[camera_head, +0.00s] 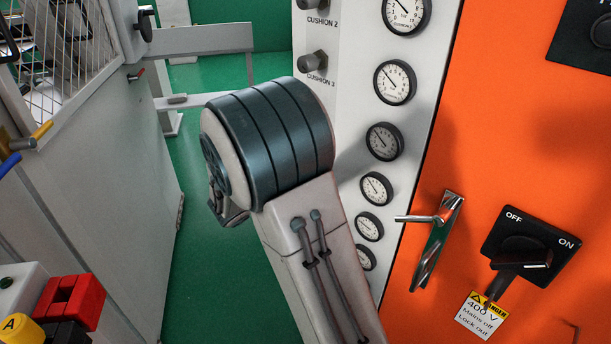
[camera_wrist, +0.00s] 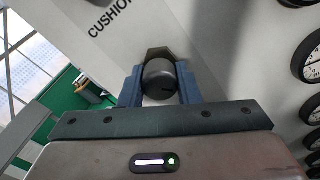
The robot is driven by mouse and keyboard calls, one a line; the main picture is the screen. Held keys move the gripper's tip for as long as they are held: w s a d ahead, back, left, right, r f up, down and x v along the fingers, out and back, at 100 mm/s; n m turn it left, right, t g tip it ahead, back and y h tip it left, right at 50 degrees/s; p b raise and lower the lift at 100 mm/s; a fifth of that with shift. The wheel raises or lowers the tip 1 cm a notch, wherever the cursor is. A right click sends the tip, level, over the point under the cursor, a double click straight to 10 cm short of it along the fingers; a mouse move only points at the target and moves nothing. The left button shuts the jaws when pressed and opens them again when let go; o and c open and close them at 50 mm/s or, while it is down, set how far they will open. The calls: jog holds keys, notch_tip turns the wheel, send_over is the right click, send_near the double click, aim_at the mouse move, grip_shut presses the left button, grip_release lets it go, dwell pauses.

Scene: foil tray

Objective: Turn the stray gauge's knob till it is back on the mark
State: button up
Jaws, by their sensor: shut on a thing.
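In the wrist view my gripper (camera_wrist: 160,88) has its two blue fingers closed on either side of a dark round knob (camera_wrist: 158,76) on the white panel. A label beginning "CUSHION" shows near it, its number cut off. In the head view my arm hides that knob and my fingers. A column of round gauges runs down the panel, among them an upper one (camera_head: 395,82), a middle one (camera_head: 384,141) and a lower one (camera_head: 376,188). Their needles mostly point up and left. I cannot tell which gauge is off its mark.
Knobs for cushion 2 (camera_head: 314,4) and cushion 3 (camera_head: 313,62) stick out above my arm. An orange cabinet with a door handle (camera_head: 438,225) and a mains switch (camera_head: 525,250) stands right. A grey machine with a mesh guard stands left, with green floor (camera_head: 205,80) between.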

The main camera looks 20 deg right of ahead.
jog(key=m+b, duration=0.3)
jog(key=b, duration=0.1)
jog(key=shift+f, duration=0.2)
jog(key=shift+r+m+b, duration=0.15)
jog(key=shift+m+b, duration=0.4)
jog(key=shift+m, duration=0.05)
jog(key=o, duration=1)
jog(key=shift+a, duration=0.1)
jog(key=v, duration=1.3)
jog(key=shift+a+p, duration=0.35)
jog(key=shift+a, duration=0.05)
dwell(0.8)
